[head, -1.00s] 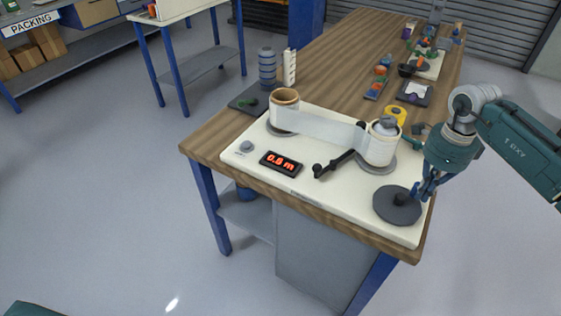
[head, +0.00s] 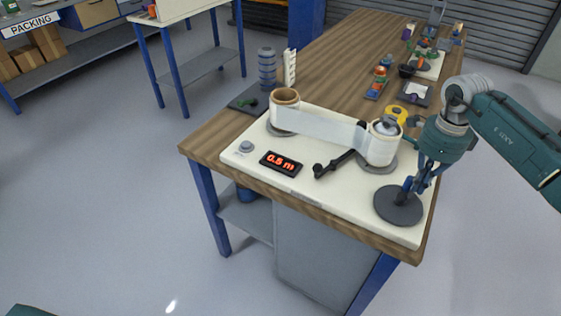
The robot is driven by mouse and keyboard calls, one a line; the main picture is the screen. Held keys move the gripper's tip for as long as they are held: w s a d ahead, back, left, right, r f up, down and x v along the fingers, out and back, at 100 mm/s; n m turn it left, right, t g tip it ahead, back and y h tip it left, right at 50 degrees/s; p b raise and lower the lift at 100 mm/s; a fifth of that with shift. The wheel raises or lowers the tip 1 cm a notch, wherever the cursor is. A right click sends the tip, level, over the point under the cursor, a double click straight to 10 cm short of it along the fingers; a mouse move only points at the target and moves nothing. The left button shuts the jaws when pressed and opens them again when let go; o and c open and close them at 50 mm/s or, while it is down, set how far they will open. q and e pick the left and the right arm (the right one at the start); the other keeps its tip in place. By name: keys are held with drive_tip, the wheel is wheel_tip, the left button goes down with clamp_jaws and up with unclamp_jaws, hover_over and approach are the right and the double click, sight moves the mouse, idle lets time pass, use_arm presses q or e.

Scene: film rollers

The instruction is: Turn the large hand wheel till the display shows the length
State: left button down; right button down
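The large hand wheel (head: 392,212) is a dark grey disc with a central hub, flat at the front right corner of the cream board (head: 330,200). My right gripper (head: 415,187) is low at the wheel's far right rim, beside a small blue upright part. I cannot tell whether its fingers are closed on that part. The display (head: 281,163) has red digits that look like 0.5 m. White film (head: 318,126) runs from the brown-cored roll (head: 285,100) on the left to the roll (head: 382,143) on the right. My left gripper is out of view.
A black lever (head: 333,164) lies between display and right roll. A grey knob (head: 246,147) is at the board's left. A yellow ring (head: 397,113) and a tray (head: 415,93) are behind; grey stacked rings (head: 267,68) stand at back left.

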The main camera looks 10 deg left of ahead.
drive_tip(key=shift+w+a, duration=0.1)
drive_tip(key=shift+a, duration=0.05)
drive_tip(key=shift+w+a, duration=0.55)
drive_tip(key=shift+a, duration=0.1)
drive_tip(key=shift+w+a+b, duration=0.3)
drive_tip(key=shift+w+a, duration=0.05)
drive_tip(key=shift+a, duration=0.65)
drive_tip(key=shift+a, duration=1)
